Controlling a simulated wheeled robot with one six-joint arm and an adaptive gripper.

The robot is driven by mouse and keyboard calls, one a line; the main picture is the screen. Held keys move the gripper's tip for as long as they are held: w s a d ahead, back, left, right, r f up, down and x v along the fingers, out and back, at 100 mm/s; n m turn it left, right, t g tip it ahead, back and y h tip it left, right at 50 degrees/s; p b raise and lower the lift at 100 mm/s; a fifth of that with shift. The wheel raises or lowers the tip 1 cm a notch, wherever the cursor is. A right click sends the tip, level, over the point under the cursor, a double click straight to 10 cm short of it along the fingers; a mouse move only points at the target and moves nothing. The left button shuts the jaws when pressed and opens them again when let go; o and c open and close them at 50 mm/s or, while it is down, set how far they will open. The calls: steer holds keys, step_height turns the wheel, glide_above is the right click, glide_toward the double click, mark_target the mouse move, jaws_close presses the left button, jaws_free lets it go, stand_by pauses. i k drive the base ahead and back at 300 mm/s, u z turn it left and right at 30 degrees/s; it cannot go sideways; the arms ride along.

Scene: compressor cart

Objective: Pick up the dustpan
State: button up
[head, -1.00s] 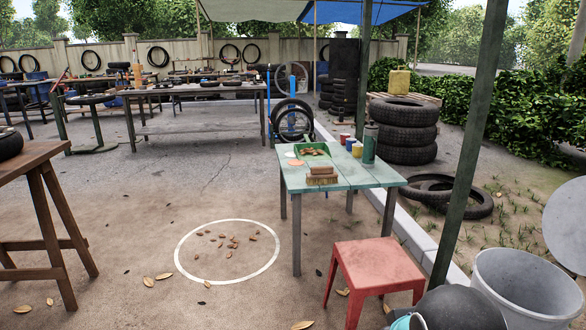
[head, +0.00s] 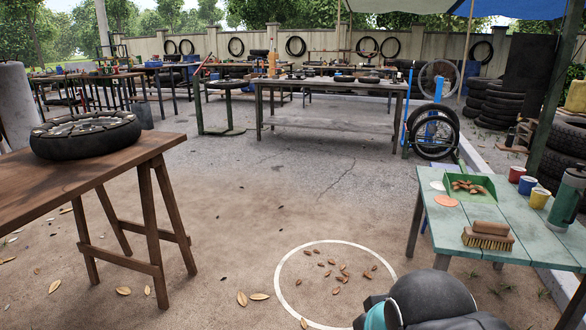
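The green dustpan (head: 476,186) lies on the pale green table (head: 436,232) at the right of the head view, with several brown leaves or scraps in it. A hand brush (head: 487,235) with a wooden back and pale bristles lies on the same table, nearer to me than the dustpan. Part of my arm shows at the bottom edge, low and in front of the table. My gripper's fingers do not show in this view.
Red, blue and yellow cups (head: 527,185) and a grey-green flask (head: 566,199) stand right of the dustpan. A white ring (head: 278,277) on the ground encloses several leaves. A wooden trestle table (head: 30,204) with a tyre (head: 86,134) stands left. Open ground lies between.

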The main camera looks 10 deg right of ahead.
mark_target(463, 194)
steer(key=u, duration=0.1)
steer(key=i, duration=2.05)
steer(key=z, duration=1.2)
steer(key=i, duration=1.55)
steer(key=z, duration=0.95)
